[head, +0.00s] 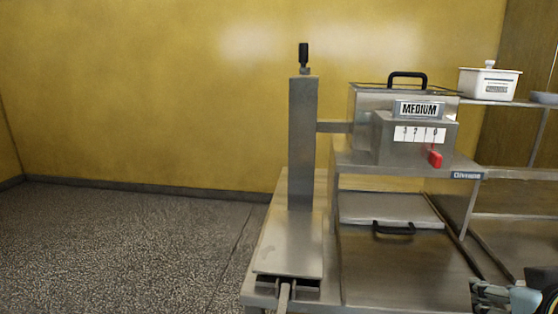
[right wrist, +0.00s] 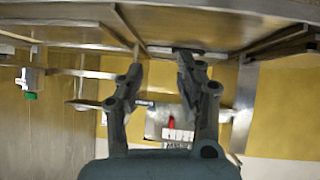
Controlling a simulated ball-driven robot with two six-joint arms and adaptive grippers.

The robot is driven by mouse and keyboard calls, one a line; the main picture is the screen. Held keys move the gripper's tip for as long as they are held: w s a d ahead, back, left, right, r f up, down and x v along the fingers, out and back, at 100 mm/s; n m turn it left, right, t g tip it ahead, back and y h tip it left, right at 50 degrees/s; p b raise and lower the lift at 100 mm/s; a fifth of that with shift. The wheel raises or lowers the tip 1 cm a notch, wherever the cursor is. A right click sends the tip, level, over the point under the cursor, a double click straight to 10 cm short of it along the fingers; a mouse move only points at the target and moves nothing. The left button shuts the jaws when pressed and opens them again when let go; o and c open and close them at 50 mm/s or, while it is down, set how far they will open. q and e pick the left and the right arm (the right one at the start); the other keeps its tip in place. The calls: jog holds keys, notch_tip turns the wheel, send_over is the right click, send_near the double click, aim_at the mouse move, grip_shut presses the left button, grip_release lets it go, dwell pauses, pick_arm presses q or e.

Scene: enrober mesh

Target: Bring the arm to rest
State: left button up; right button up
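My right gripper (head: 492,296) shows at the bottom right corner of the head view, cut off by the frame edge. In the right wrist view its two fingers (right wrist: 160,68) stand apart with nothing between them, so it is open and empty. The steel enrober machine (head: 418,137) with a "MEDIUM" label and a red lever (head: 435,156) stands beyond it. The red lever also shows upside down between the fingers in the right wrist view (right wrist: 172,122). I see no contact between gripper and machine. My left gripper is not in view.
A steel column (head: 303,140) with a black knob stands left of the machine. A flat lid with a black handle (head: 393,229) lies below the machine's shelf. A white lidded tub (head: 489,82) sits on the right shelf. The floor (head: 110,245) at left is clear.

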jog(key=s+a+f+n+g+y, duration=0.2)
jog(key=s+a+f+g, duration=0.15)
jog(key=s, duration=0.35)
jog(key=s+a+f+n+g+y, duration=0.1)
jog(key=s+a+f+g, duration=0.25)
jog(key=s, duration=0.35)
jog(key=s+d+f+b, duration=0.1)
jog(key=d+f, duration=0.1)
jog(key=f, duration=1.2)
jog(key=s+d+f+b, duration=0.1)
jog(key=d+f+b, duration=0.1)
jog(key=f, duration=1.3)
jog(key=s+f+g+b, duration=0.2)
jog(key=s+f, duration=1.6)
jog(key=shift+d, duration=0.35)
jog(key=shift+s, duration=0.1)
